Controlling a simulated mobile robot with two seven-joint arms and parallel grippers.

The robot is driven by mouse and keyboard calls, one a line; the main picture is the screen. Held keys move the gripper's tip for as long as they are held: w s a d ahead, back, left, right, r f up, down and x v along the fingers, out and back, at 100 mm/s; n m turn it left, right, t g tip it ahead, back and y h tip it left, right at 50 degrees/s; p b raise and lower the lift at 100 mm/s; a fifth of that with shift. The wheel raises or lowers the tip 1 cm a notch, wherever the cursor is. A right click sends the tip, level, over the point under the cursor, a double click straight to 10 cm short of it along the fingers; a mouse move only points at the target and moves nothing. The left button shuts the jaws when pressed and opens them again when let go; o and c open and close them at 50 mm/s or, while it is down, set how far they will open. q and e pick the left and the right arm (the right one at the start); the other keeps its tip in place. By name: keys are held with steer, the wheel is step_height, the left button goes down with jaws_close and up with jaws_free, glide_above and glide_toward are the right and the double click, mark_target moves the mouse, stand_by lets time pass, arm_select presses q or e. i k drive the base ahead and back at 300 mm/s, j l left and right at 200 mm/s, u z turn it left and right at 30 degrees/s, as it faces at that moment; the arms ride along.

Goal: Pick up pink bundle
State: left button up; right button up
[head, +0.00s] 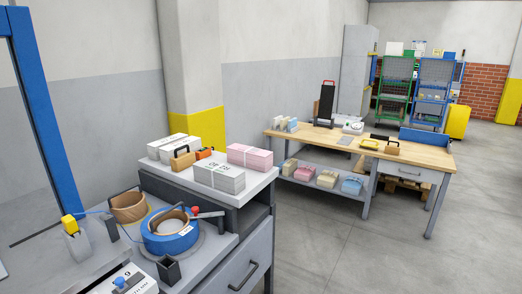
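A pink bundle (250,156) lies flat on top of the grey cabinet (262,184), at its back right corner. A white-grey bundle (219,177) with dark print lies just in front of it. Another white bundle (172,147) lies at the back left of the same top. A smaller pink stack (327,178) sits on the lower shelf of the wooden workbench farther back. Neither of my grippers is in view.
A blue strapping reel (170,232) and a tan roll (129,207) are on the lower surface in front. A blue post (45,110) stands at left. Floor (340,250) right of the cabinet is clear.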

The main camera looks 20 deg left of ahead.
mark_target(257, 159)
steer(key=i+l+u, duration=0.1)
steer(key=i+u, duration=0.2)
steer(key=i, duration=0.2)
steer(key=i+l+u, duration=0.25)
steer(key=i, duration=0.2)
steer(key=i+l+u, duration=0.3)
steer(key=i, duration=0.15)
steer(key=j, duration=0.1)
